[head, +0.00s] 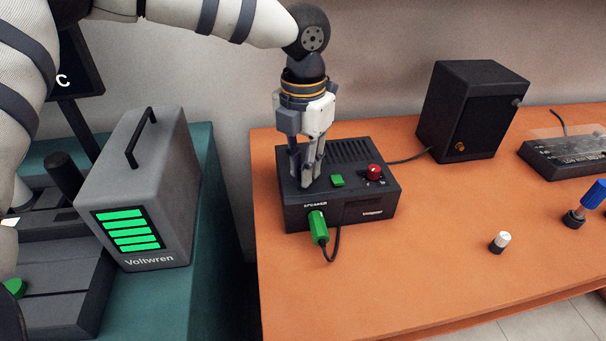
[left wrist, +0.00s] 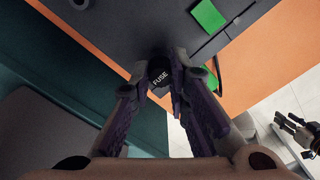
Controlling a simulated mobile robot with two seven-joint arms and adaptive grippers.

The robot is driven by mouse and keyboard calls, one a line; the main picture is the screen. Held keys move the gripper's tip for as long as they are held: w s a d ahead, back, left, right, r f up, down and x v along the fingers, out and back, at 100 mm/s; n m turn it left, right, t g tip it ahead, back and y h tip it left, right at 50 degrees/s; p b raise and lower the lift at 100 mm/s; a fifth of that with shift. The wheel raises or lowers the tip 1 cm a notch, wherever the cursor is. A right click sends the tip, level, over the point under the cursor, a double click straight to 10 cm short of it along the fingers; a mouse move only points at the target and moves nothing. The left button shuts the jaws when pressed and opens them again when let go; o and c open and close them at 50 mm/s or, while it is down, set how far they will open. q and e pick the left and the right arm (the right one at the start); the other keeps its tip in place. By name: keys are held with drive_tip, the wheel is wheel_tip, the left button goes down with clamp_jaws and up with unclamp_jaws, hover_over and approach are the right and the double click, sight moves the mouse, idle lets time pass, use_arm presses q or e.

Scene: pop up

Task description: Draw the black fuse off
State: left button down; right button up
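The black fuse (left wrist: 159,76) is a round cap lettered FUSE, seen between my left fingertips in the left wrist view. My left gripper (head: 307,180) points down at the left part of the black speaker box's top (head: 350,152). In the left wrist view, my left gripper (left wrist: 160,80) has a fingertip against each side of the cap and looks shut on it. The fingers hide the fuse in the head view. I cannot tell whether it is still seated in the box. My right gripper (left wrist: 293,128) shows small at the wrist view's right edge, fingers apart and empty.
The box carries a green button (head: 337,181), a red knob (head: 374,171) and a green plug (head: 318,226) with a cable in front. A black speaker (head: 470,110) stands behind right. A grey Voltwren unit (head: 150,190) stands left. The orange table's front (head: 400,285) is clear.

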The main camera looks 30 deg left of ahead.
use_arm(q)
drive_tip(key=shift+r, duration=0.35)
use_arm(e)
drive_tip(key=shift+w+r, duration=0.1)
use_arm(q)
drive_tip(key=shift+r+p, duration=0.75)
drive_tip(key=shift+r, duration=1.85)
drive_tip(key=shift+f, duration=0.1)
use_arm(e)
drive_tip(key=shift+w+r+t, duration=0.5)
drive_tip(key=shift+w+r, duration=0.35)
drive_tip(key=shift+w, duration=0.1)
